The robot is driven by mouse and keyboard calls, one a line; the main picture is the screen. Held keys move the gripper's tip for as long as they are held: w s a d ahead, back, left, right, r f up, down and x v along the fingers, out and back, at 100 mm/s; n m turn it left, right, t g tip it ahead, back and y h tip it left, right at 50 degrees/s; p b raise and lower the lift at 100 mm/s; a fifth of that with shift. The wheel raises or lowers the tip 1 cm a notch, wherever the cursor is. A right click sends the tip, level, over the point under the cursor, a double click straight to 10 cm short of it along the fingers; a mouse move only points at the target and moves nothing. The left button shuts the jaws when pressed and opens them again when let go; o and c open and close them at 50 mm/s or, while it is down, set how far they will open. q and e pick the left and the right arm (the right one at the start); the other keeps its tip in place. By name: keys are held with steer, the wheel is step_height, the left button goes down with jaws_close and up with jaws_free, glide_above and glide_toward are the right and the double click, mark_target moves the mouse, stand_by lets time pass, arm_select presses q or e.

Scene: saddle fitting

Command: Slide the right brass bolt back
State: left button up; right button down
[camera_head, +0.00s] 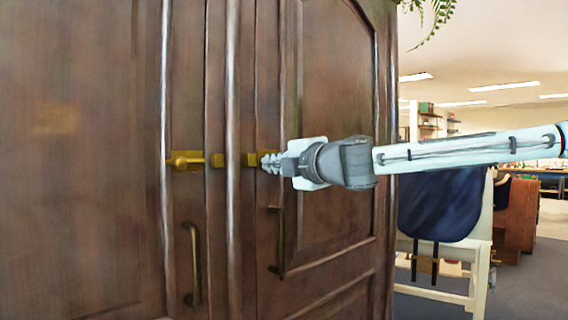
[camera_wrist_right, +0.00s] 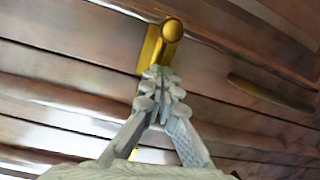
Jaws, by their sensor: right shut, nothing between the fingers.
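The right brass bolt (camera_head: 250,159) is on the right door of a dark wooden cabinet. My right gripper hides most of it in the head view. The right wrist view shows its brass plate (camera_wrist_right: 149,48) and round knob (camera_wrist_right: 172,30), just beyond the fingertips. My right gripper (camera_head: 268,163) is shut with nothing in it, its fingertips in front of the bolt; it also shows in the right wrist view (camera_wrist_right: 160,82). I cannot tell whether it touches the knob. My left gripper is not in view.
Long handles hang below, on the left door (camera_head: 193,265) and the right door (camera_head: 277,240).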

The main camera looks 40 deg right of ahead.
steer(key=shift+s+a+r, duration=0.15)
steer(key=shift+s+a, duration=0.4)
steer(key=shift+a, duration=0.15)
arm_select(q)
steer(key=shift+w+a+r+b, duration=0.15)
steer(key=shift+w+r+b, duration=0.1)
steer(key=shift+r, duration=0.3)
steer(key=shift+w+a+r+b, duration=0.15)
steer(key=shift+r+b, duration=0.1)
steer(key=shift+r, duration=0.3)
arm_select(e)
steer(key=s, duration=0.8)
steer(key=shift+s, duration=0.3)
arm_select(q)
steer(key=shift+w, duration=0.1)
arm_select(e)
steer(key=shift+a, duration=0.1)
